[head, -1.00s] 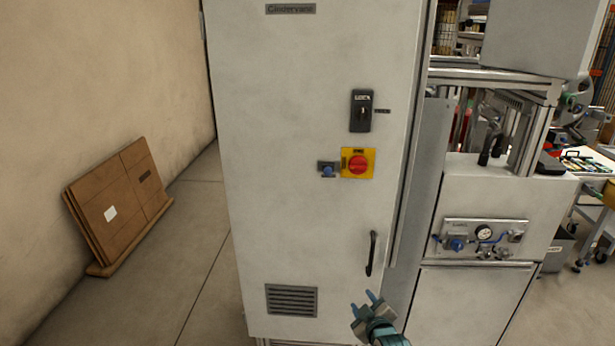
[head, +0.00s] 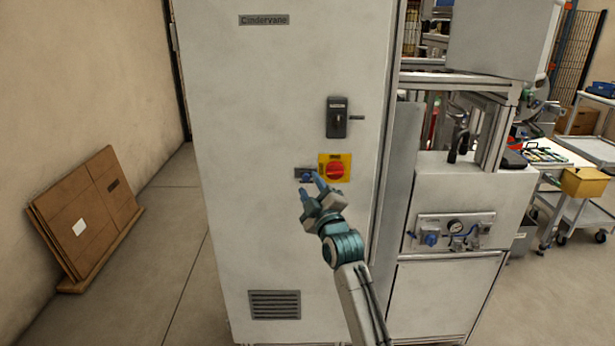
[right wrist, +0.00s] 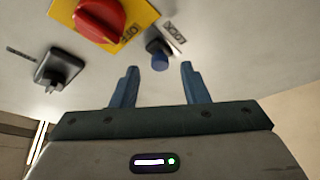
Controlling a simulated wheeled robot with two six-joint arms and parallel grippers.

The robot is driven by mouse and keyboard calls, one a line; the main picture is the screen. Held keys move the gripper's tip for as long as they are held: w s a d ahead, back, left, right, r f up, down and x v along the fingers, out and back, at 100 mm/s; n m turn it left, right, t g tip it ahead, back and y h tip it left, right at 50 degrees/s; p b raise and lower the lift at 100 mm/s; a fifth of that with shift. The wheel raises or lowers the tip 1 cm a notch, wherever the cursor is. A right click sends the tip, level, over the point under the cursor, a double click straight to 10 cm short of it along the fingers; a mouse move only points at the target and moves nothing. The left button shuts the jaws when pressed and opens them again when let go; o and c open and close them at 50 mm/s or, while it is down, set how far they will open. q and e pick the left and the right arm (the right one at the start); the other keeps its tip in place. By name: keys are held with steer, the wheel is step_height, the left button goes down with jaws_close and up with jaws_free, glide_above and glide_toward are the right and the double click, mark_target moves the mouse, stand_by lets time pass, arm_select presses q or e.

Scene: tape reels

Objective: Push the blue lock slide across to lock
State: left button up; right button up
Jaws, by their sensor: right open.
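The blue lock slide (head: 306,176) sits on a small grey plate on the cabinet door, just left of the red rotary switch (head: 336,171) on its yellow plate. In the right wrist view the slide (right wrist: 159,59) shows as a blue knob near a label reading LOCK. My right gripper (head: 312,186) is just below the slide in the head view. In the right wrist view its two blue fingers (right wrist: 157,85) are open and empty, with the slide beyond the gap between them. I cannot tell whether a finger touches it. My left gripper is out of view.
The tall grey cabinet (head: 240,120) carries a dark latch (head: 337,118) above the switch and a vent (head: 274,304) low down. A machine with a gauge panel (head: 452,232) stands to the right. Flat cardboard (head: 85,215) leans on the left wall; floor between is clear.

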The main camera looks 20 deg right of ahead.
mark_target(312, 170)
steer(key=shift+x, duration=1.3)
jaws_close()
steer(key=shift+s+d+f, duration=0.1)
steer(key=shift+s+d, duration=0.1)
steer(key=shift+d, duration=0.4)
steer(key=shift+s+d, duration=0.15)
steer(key=shift+d, duration=0.5)
jaws_free()
steer(key=shift+f, duration=0.1)
